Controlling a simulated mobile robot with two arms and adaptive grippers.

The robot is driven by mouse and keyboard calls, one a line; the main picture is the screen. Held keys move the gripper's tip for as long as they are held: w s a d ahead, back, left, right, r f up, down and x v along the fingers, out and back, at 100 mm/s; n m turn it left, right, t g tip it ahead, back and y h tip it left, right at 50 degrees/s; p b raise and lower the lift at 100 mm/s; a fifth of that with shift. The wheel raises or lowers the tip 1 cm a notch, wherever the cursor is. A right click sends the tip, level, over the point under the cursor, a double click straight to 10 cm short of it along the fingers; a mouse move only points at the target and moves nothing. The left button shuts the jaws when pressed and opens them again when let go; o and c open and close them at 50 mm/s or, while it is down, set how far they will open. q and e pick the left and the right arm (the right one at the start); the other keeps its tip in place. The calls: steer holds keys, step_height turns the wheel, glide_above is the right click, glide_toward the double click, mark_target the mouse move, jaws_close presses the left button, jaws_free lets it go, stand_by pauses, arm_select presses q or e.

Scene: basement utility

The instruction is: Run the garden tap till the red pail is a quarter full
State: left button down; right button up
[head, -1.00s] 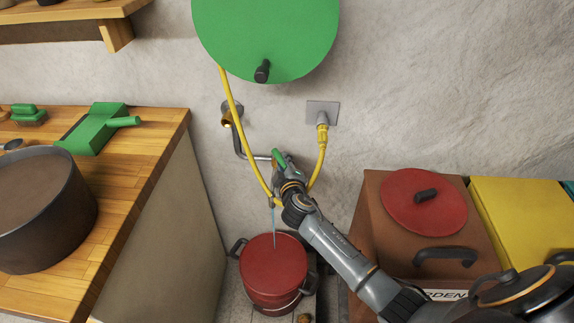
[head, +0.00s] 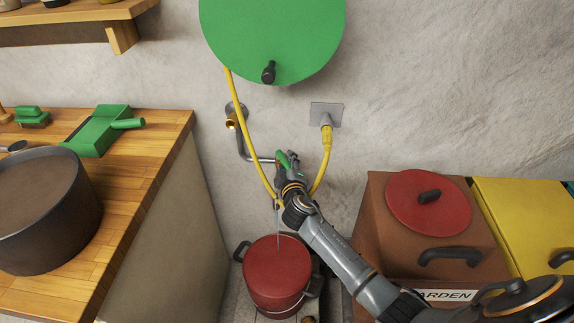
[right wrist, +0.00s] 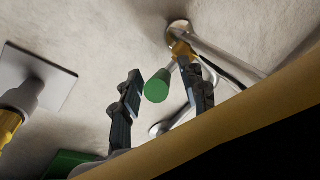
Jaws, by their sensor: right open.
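The red pail (head: 262,284) stands upright on the floor below the tap, its bail hanging at the front. A thin stream of water (head: 278,228) falls into it from the tap's end, which my right arm partly hides. I cannot make out the water level inside. The tap's green handle (head: 282,160) is at the end of a grey wall pipe (head: 243,150). My right gripper (head: 286,163) is at this handle. In the right wrist view its fingers (right wrist: 163,76) are apart, with the green handle (right wrist: 157,87) between them. My left gripper is out of view.
A wooden counter (head: 130,185) with a dark pot (head: 40,235) stands left. A brown bin (head: 375,215) with a red lid (head: 428,200) stands right.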

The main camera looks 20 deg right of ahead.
steer(key=v, duration=1.2)
steer(key=shift+a, duration=0.1)
